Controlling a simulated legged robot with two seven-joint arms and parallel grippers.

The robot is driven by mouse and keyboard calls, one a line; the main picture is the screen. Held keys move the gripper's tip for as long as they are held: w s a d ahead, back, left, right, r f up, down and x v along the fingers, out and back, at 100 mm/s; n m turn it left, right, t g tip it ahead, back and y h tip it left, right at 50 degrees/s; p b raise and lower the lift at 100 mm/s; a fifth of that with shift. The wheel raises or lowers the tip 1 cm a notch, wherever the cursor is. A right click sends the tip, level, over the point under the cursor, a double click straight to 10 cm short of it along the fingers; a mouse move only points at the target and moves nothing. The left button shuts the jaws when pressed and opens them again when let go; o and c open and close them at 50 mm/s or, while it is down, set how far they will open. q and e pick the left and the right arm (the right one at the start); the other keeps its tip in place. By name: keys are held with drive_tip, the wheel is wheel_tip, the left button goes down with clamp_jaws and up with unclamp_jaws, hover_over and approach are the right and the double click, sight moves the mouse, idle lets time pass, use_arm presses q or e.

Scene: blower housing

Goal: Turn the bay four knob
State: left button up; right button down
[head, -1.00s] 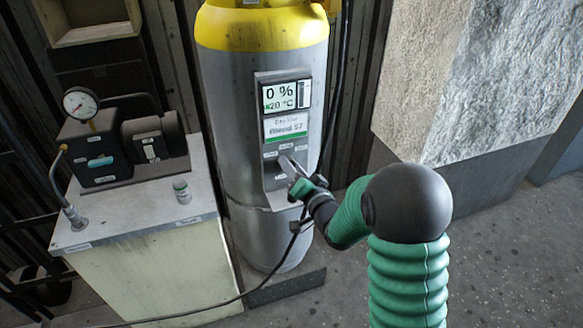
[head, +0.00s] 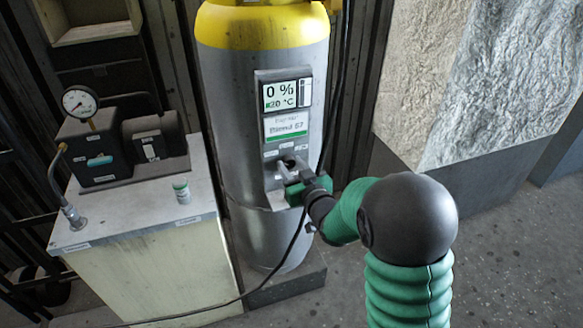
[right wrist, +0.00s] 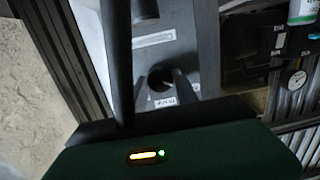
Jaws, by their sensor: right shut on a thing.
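A grey cylinder (head: 225,110) with a yellow top carries a control panel (head: 263,130) on its front. The panel's display (head: 287,95) reads 0 % and 20 °C. My right gripper (head: 288,164) is at the lower part of the panel, shut on a dark knob. In the right wrist view the round knob (right wrist: 159,74) shows at the fingertips, partly hidden by them. A second dark knob (right wrist: 145,9) shows farther up there. The small labels by the knobs are too small to read. My left gripper is not in view.
A pale cabinet (head: 140,265) stands left of the cylinder, bearing a pressure gauge (head: 79,102), a dark device and a small bottle (head: 181,190). A black cable hangs beside the panel and runs along the floor. Floor at the right is clear.

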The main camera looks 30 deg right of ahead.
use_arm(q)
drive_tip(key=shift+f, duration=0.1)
use_arm(e)
drive_tip(key=shift+f+n, duration=0.15)
drive_tip(key=shift+n, duration=0.15)
drive_tip(key=c, duration=0.9)
unclamp_jaws()
drive_tip(key=shift+c, duration=0.2)
